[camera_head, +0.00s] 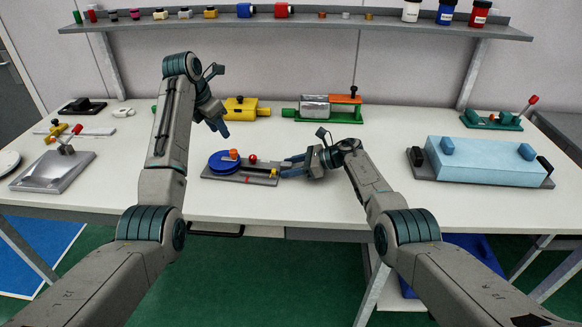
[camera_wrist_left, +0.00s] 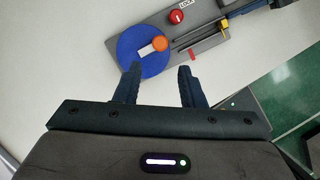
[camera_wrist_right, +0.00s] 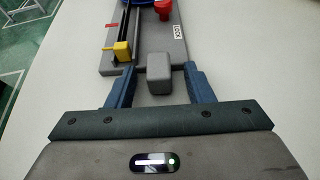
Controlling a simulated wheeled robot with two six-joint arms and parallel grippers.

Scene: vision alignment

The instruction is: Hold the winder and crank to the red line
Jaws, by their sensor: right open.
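The winder is a grey base (camera_head: 236,178) with a blue disc (camera_head: 222,163), an orange crank knob (camera_head: 234,154) and a red knob (camera_head: 253,159) by the word LOCK. A yellow slider (camera_wrist_right: 121,50) sits on a dark rail near the base's end. A red mark (camera_wrist_right: 92,22) lies farther along. My right gripper (camera_head: 288,167) is open, its fingers on either side of a grey block (camera_wrist_right: 158,72) at the base's end; contact cannot be told. My left gripper (camera_head: 220,127) is open and empty above and behind the disc, which lies past its fingertips in the left wrist view (camera_wrist_left: 128,50).
Behind stand a yellow device (camera_head: 241,110) and a green-and-orange device (camera_head: 330,106). A large light-blue block (camera_head: 480,162) is at right, a grey plate with a lever (camera_head: 50,172) at left. A shelf (camera_head: 300,28) runs above. The white table's front is clear.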

